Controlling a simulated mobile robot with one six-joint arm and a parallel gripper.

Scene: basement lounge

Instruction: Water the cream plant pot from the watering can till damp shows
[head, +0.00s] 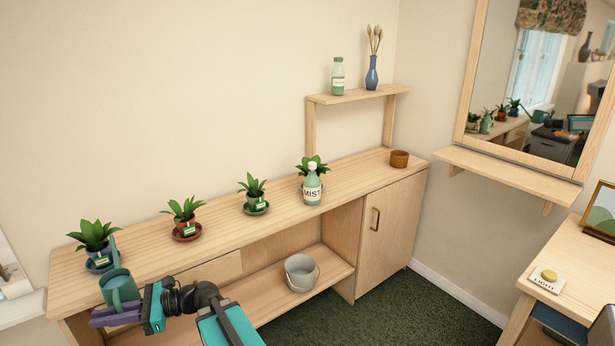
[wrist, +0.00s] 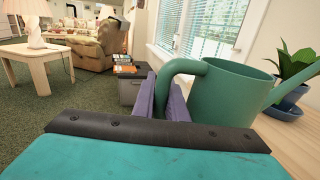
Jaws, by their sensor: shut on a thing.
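The green watering can (head: 120,290) is at the lower left in the head view, by the left end of the counter. My gripper (head: 106,317) is shut on its handle. In the wrist view, the purple fingers of my gripper (wrist: 162,100) close on the handle of the can (wrist: 222,105), which looks upright, spout to the right. No pot clearly shows as cream. The rightmost plant (head: 311,163) stands behind the MIST bottle (head: 312,188), which hides its pot. The damp state of its soil cannot be seen.
Other potted plants stand along the counter (head: 215,235): on a blue saucer (head: 101,265), a red saucer (head: 188,234) and a green saucer (head: 256,210). A grey bucket (head: 301,275) sits on the lower shelf. A small brown pot (head: 399,158) stands at the counter's right end.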

